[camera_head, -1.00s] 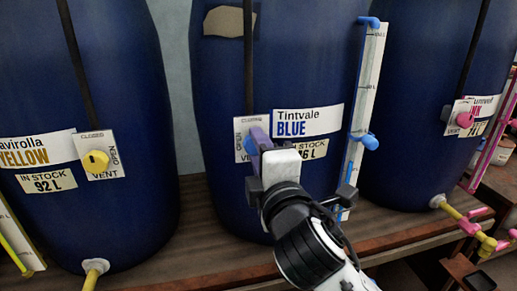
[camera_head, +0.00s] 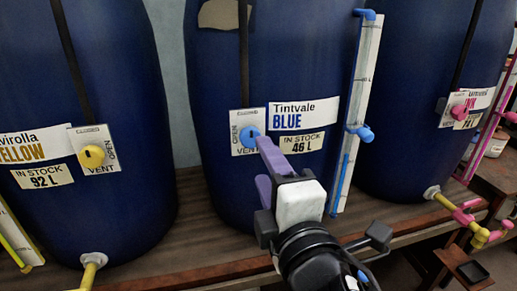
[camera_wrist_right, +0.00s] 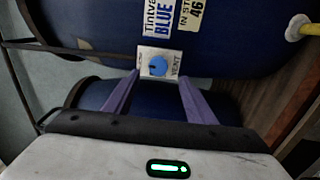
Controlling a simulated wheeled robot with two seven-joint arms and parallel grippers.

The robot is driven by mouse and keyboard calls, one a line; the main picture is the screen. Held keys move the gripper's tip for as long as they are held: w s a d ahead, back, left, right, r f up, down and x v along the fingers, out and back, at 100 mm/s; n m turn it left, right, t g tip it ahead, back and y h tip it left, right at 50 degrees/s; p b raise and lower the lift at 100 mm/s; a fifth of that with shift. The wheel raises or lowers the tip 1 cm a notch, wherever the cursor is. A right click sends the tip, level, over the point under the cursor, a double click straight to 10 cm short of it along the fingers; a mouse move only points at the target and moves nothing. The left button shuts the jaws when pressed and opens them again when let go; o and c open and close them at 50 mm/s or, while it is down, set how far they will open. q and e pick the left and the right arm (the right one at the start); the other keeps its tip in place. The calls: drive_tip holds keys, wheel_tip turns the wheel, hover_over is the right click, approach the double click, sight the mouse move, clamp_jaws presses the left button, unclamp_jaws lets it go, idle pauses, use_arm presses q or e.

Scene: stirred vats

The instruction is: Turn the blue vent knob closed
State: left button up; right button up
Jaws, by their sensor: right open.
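The blue vent knob (camera_head: 249,137) sits on a white plate (camera_head: 237,150) on the Tintvale blue vat (camera_head: 215,90). OPEN is printed at the plate's left side and VENT below. The knob's small dark mark seems to point up, but it is too small to be sure. The knob also shows in the right wrist view (camera_wrist_right: 159,66), beyond and between the fingers. My right gripper (camera_head: 266,166) is open and empty, with its purple fingers apart, just below and in front of the knob. It looks clear of it. My left gripper is out of view.
A yellow-knobbed vat (camera_head: 90,220) stands to the left and a pink-knobbed vat (camera_head: 400,120) to the right. A sight tube with blue fittings (camera_head: 357,120) runs up the blue vat's right side. The vats stand on a wooden bench (camera_head: 190,255).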

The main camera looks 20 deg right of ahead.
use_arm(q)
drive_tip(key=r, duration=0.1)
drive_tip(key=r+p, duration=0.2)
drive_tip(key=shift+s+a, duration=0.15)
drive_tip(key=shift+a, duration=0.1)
use_arm(e)
drive_tip(key=shift+s+r, duration=0.15)
drive_tip(key=shift+s, duration=0.85)
